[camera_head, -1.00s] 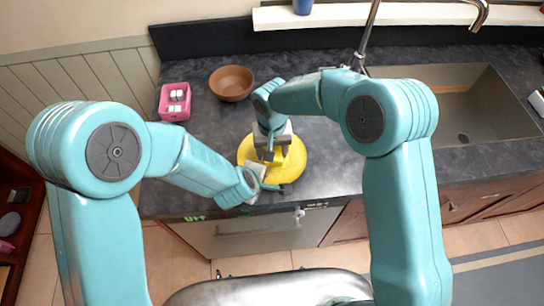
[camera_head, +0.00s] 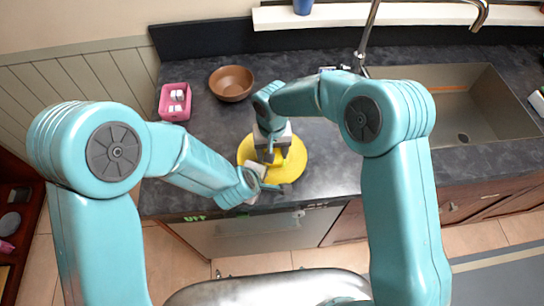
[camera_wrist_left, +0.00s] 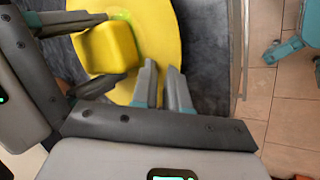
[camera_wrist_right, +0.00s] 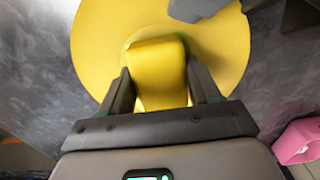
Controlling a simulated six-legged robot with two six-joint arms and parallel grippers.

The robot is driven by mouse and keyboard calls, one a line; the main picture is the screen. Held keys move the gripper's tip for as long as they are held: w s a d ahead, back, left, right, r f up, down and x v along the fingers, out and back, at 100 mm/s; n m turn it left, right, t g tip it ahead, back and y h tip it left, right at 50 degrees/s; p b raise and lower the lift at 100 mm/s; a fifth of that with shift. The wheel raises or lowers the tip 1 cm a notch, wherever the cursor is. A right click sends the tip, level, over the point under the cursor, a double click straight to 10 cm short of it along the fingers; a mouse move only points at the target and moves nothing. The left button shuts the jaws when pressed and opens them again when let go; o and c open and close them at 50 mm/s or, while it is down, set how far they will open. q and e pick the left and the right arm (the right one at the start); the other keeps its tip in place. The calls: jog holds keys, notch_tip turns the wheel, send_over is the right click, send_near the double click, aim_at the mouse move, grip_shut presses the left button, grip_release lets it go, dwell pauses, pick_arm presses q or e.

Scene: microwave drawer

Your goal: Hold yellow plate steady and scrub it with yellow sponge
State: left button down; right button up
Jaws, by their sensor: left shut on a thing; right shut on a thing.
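The yellow plate (camera_head: 293,171) lies on the dark counter near its front edge. The yellow sponge (camera_wrist_right: 158,72) is between the fingers of my right gripper (camera_wrist_right: 163,88), over the middle of the plate; the sponge also shows in the left wrist view (camera_wrist_left: 107,47). In the head view my right gripper (camera_head: 275,150) hides most of the sponge. My left gripper (camera_head: 266,180) is at the plate's front left edge. In the left wrist view its fingers (camera_wrist_left: 163,88) are close together at the plate's rim, shut on the rim.
A brown bowl (camera_head: 231,84) stands behind the plate. A pink container (camera_head: 174,102) with white items is at the back left. The sink (camera_head: 450,110) with a faucet (camera_head: 366,35) is at right. The counter between plate and sink is clear.

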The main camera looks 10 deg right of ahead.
jog(key=shift+f, duration=0.25)
jog(key=shift+w, duration=0.4)
jog(key=shift+s+f, duration=0.1)
jog(key=shift+s, duration=0.8)
jog(key=shift+w, duration=0.9)
jog(key=shift+c, duration=0.4)
jog(key=shift+s, duration=0.9)
jog(key=shift+c, duration=0.5)
jog(key=shift+w+r, duration=0.25)
jog(key=shift+w, duration=0.65)
dwell(0.4)
